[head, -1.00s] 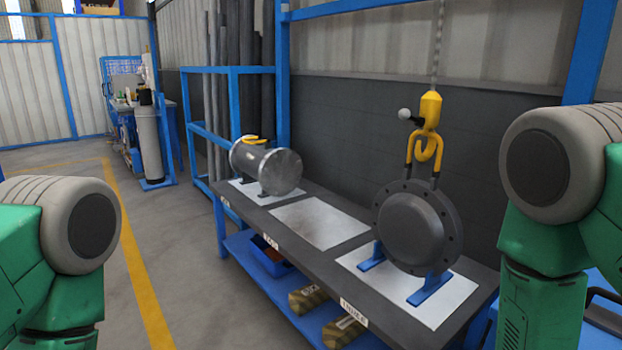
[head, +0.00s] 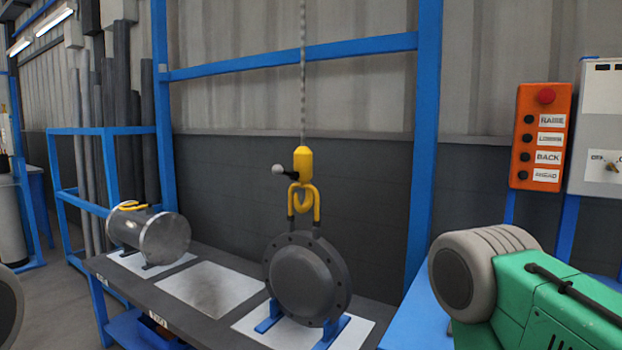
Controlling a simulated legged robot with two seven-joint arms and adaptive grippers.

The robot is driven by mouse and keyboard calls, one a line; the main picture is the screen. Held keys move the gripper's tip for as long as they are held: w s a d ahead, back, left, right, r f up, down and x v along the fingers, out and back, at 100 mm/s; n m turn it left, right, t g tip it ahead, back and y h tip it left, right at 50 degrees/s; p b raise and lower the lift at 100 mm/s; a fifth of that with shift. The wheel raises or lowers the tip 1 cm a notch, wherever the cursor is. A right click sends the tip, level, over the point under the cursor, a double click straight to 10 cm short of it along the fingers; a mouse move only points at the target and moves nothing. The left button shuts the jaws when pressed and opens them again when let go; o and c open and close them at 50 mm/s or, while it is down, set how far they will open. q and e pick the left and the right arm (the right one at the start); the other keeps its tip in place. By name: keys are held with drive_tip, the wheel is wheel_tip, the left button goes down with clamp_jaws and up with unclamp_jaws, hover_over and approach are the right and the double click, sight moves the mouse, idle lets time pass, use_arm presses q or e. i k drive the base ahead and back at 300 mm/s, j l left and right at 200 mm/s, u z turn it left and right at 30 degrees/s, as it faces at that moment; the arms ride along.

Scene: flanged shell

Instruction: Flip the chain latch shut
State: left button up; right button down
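The chain hoist's yellow hook block (head: 303,164) hangs on a grey chain (head: 303,70) above the bench. A dark lever with a pale round knob (head: 279,169) sticks out from its left side; I cannot tell whether this is the latch or whether it is shut. The cover stands upright in blue supports. Neither gripper is in view; only parts of my arms show at the lower left and right edges.
A grey cylindrical shell (head: 148,232) with a yellow strap lies at the left of the bench (head: 235,262). A bare pale plate (head: 210,289) lies between it and the cover. An orange control box (head: 540,136) and a blue upright (head: 424,150) stand to the right.

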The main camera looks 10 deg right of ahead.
sight(277, 170)
drive_tip(key=i+j+z, duration=0.15)
drive_tip(key=j+z, duration=0.25)
drive_tip(key=i+j+z, duration=0.1)
drive_tip(key=j+z, duration=0.15)
drive_tip(key=z, duration=0.2)
drive_tip(key=j+z, duration=0.4)
drive_tip(key=i, duration=0.05)
